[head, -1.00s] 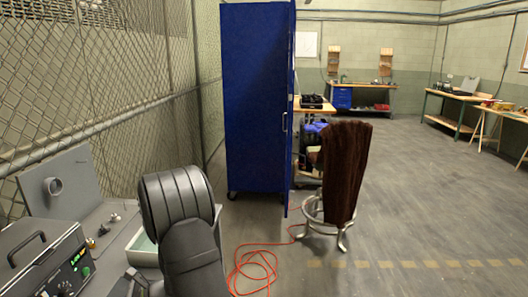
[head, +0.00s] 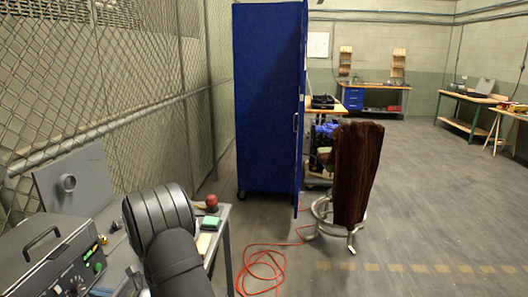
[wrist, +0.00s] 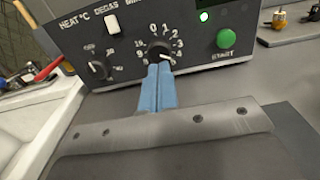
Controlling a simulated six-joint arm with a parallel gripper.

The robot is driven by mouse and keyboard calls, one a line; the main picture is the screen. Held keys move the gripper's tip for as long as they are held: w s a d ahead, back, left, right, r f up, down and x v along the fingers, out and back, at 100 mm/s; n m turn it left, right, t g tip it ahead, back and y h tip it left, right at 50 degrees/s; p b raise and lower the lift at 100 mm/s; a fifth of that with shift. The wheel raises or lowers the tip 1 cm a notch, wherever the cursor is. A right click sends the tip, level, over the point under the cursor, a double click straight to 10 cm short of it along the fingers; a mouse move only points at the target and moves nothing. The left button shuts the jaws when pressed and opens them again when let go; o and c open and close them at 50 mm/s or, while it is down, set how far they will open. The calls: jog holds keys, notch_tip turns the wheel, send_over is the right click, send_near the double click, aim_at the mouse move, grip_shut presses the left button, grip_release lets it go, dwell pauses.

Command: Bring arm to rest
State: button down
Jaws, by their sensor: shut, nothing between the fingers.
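In the wrist view, my gripper (wrist: 158,72) shows as two blue fingers pressed together with nothing between them. The fingertips overlap the lower edge of the middle dial (wrist: 160,50) on the front of a grey machine (wrist: 120,75). Whether they touch the dial I cannot tell.
A bench behind my arm holds a red ball (head: 211,202) and a green block (head: 210,224). A wire mesh fence (head: 90,90) runs along the left. A blue cabinet (head: 268,100), a stool with a brown cloth (head: 357,175) and an orange cable (head: 262,272) stand or lie beyond. Floor at right is open.

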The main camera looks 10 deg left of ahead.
jog(key=shift+a, duration=1.05)
